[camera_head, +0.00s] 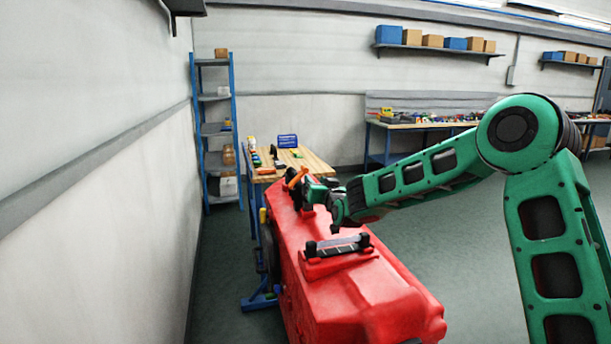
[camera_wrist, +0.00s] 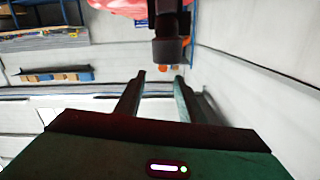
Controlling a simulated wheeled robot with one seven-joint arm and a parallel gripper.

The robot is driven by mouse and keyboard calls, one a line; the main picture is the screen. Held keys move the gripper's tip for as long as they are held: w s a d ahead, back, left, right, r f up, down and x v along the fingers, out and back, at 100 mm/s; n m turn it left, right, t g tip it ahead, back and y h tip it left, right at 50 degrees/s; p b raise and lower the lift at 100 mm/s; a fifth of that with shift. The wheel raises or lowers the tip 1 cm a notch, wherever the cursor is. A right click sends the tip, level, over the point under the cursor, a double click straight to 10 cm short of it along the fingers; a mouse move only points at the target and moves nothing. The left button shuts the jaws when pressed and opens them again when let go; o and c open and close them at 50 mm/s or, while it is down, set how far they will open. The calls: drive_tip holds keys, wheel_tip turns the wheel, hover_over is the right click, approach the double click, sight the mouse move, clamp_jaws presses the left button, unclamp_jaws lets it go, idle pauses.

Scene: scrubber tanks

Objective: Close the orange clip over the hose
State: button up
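The orange clip (camera_head: 297,178) stands tilted up at the far end of the red tank (camera_head: 350,285) in the head view. Dark parts beside it, likely the hose (camera_head: 292,196), are too small to tell apart. My gripper (camera_head: 310,188) is right by the clip; whether they touch is hidden. In the wrist view my gripper (camera_wrist: 160,75) has two fingers apart with no object seen between them. A black cylinder (camera_wrist: 169,48), perhaps the hose end, hangs just beyond the fingertips, with small orange bits (camera_wrist: 172,68) at its lower edge.
A black handle (camera_head: 337,245) sits on the tank top nearer me. A wooden table (camera_head: 310,160) with small items stands behind the tank. A blue shelf rack (camera_head: 215,130) and a wall are on the left. The floor at right is clear.

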sight(307, 172)
drive_tip(key=x, duration=1.1)
drive_tip(key=shift+w+a+r, duration=0.1)
drive_tip(key=shift+a+r, duration=0.15)
drive_tip(key=shift+a, duration=0.15)
clamp_jaws()
